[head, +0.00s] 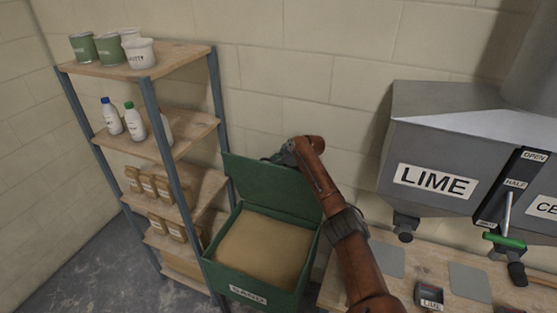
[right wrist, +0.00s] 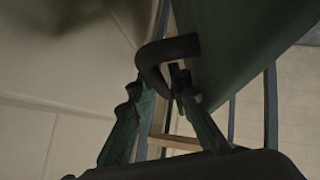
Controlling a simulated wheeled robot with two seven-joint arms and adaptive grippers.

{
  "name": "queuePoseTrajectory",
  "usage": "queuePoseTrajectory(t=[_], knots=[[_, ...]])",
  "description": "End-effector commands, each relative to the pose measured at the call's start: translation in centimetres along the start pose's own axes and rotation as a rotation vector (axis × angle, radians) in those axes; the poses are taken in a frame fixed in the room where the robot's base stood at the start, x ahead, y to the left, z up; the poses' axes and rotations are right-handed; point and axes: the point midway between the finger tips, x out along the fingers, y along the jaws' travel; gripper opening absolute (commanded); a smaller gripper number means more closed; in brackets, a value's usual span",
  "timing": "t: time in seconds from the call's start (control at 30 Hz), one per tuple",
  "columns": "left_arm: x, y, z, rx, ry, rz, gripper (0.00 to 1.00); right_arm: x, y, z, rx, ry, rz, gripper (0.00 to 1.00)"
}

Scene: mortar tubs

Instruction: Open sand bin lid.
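The green sand bin (head: 233,280) stands at the lower middle in the head view, full of tan sand (head: 262,248) and labelled SAND. Its green lid (head: 250,187) is raised, standing up at the bin's back near the wall; it also shows in the right wrist view (right wrist: 235,45). My right gripper (head: 280,157) is at the lid's top edge, partly hidden by my wrist. In the right wrist view its fingers (right wrist: 157,95) are apart, with the lid's dark curved handle (right wrist: 152,62) between their tips. Gaps show beside the handle. My left gripper is not in view.
A wooden shelf rack (head: 150,68) with tubs, bottles and packets stands close on the bin's left. A grey hopper (head: 430,145) labelled LIME hangs at the right above a wooden bench (head: 425,262).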

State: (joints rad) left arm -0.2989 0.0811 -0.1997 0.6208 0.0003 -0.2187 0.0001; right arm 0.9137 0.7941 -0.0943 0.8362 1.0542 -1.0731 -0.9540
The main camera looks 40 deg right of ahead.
Motion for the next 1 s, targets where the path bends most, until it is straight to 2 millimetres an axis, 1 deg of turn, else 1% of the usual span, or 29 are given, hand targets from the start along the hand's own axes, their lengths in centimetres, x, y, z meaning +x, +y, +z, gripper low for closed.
queuePoseTrajectory(t=[0.17, 0.27, 0.5, 0.6, 0.7, 0.8, 1.0], knots=[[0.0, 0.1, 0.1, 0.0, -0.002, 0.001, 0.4, -1.8, 0.1, 0.1, -0.003, -0.001, 0.002, 0.18], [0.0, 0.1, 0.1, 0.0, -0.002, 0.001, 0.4, -3.5, 0.1, 0.1, -0.003, -0.001, 0.002, 0.18], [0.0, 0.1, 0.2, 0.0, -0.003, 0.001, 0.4, -8.4, 0.1, 0.1, -0.003, 0.0, 0.004, 0.18], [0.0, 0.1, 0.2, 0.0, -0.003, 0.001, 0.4, -9.9, 0.1, 0.0, -0.002, 0.0, 0.003, 0.18], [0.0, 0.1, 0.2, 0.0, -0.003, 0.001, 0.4, -11.0, 0.1, 0.0, -0.001, 0.0, 0.002, 0.18], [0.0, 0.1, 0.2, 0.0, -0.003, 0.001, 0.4, -11.5, 0.1, 0.0, 0.0, 0.0, 0.002, 0.18], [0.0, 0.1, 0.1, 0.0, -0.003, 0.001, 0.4, -11.7, 0.0, 0.0, 0.0, 0.001, 0.001, 0.18]])
